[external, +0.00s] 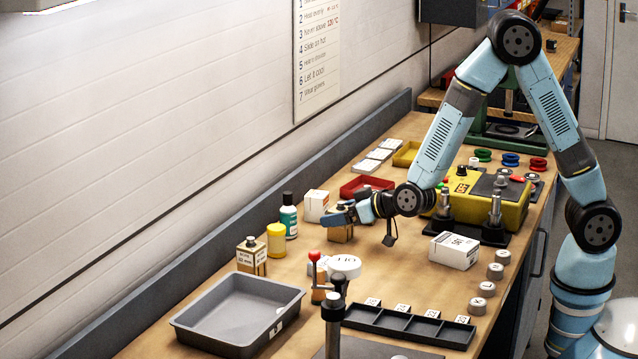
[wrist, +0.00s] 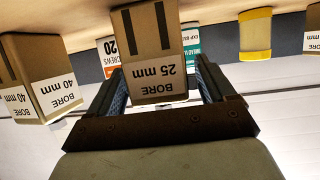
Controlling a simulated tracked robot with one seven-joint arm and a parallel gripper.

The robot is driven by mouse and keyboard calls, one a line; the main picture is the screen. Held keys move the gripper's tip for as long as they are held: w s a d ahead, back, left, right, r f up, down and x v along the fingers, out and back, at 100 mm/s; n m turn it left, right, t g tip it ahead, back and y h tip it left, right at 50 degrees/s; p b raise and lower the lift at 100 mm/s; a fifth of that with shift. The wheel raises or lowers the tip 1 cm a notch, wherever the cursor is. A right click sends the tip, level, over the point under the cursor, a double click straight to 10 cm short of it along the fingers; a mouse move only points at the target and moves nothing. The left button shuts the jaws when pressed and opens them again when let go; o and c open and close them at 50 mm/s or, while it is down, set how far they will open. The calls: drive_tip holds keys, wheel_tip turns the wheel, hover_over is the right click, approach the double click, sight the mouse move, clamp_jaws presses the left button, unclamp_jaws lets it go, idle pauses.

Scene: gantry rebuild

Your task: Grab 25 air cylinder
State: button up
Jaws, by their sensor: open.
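The 25 air cylinder is a brown box with a white label reading "BORE 25 mm" (wrist: 152,50). In the wrist view, which shows the scene upside down, it lies between the two fingers of my gripper (wrist: 160,70). The fingers are apart, one on either side of it; I cannot tell whether they touch it. In the external view the box (external: 341,235) stands on the bench, its top partly hidden by my gripper (external: 343,216). A similar box labelled "BORE 40 mm" (wrist: 40,80) stands to the left in the wrist view.
Another brown labelled box (external: 252,257), a yellow jar (external: 276,241), a teal bottle (external: 288,216) and a white box (external: 316,206) stand near the wall. A grey tray (external: 190,329) is at the front left. A white carton (external: 454,250) and a yellow machine (external: 512,213) are to the right.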

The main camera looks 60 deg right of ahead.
drive_tip(key=shift+c, duration=0.4)
drive_tip(key=c, duration=1.3)
